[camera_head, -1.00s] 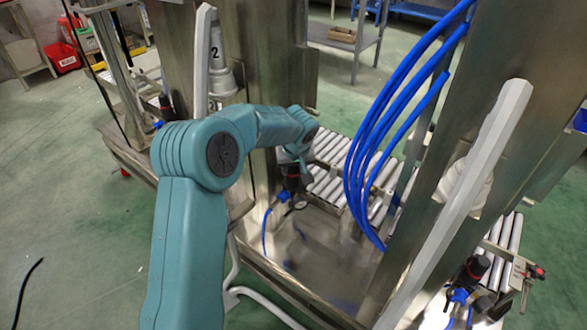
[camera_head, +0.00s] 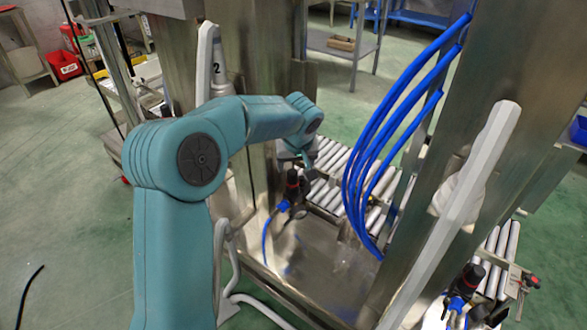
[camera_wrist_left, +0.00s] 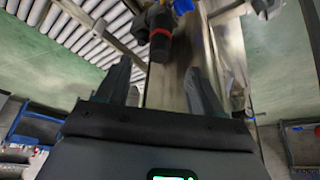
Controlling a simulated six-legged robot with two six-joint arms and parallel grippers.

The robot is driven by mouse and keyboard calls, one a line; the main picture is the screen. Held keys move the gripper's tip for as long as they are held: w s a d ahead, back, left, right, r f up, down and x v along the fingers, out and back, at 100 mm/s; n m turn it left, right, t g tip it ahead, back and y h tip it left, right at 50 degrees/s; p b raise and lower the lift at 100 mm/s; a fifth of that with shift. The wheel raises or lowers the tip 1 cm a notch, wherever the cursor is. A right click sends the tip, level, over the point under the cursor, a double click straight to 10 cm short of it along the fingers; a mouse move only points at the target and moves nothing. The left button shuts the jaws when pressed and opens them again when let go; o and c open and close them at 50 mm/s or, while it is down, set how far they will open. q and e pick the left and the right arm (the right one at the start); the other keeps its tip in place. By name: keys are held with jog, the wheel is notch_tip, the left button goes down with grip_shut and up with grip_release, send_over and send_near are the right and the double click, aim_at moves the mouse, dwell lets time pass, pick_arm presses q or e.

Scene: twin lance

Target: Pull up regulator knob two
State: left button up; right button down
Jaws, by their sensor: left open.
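A regulator with a black knob (camera_head: 292,182) and a red ring stands on the machine's metal frame, with blue tubing below it. My right gripper is not in view.
A second black-knobbed regulator (camera_head: 467,279) stands at the lower right. Blue hoses (camera_head: 372,150) hang right of my gripper. A roller conveyor (camera_head: 335,170) lies behind the knob. Pale levers (camera_head: 460,210) and steel posts flank the space.

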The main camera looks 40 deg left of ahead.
pick_arm(q)
jog(key=p+v, duration=0.1)
jog(key=v, duration=0.7)
jog(key=s+d+f+m+g+h, duration=0.1)
jog(key=s+d+f+m+h, duration=0.15)
jog(key=d+f, duration=0.8)
jog(key=s+d+f+m+h, duration=0.1)
jog(key=d+f+m+h, duration=0.2)
jog(key=d+f, duration=0.7)
jog(key=s+d+f+m+g+h, duration=0.1)
jog(key=s+d+f, duration=0.3)
jog(key=s+f, duration=0.35)
jog(key=s+d+f+m+h, duration=0.1)
jog(key=s+d+f, duration=0.3)
jog(key=s+f, duration=0.35)
jog(key=s+r+p, duration=0.3)
jog(key=r+p, duration=1.9)
jog(key=p, duration=0.1)
jog(key=shift+d+r+m, duration=0.25)
jog(key=shift+r+m, duration=0.05)
jog(key=shift+m, duration=0.05)
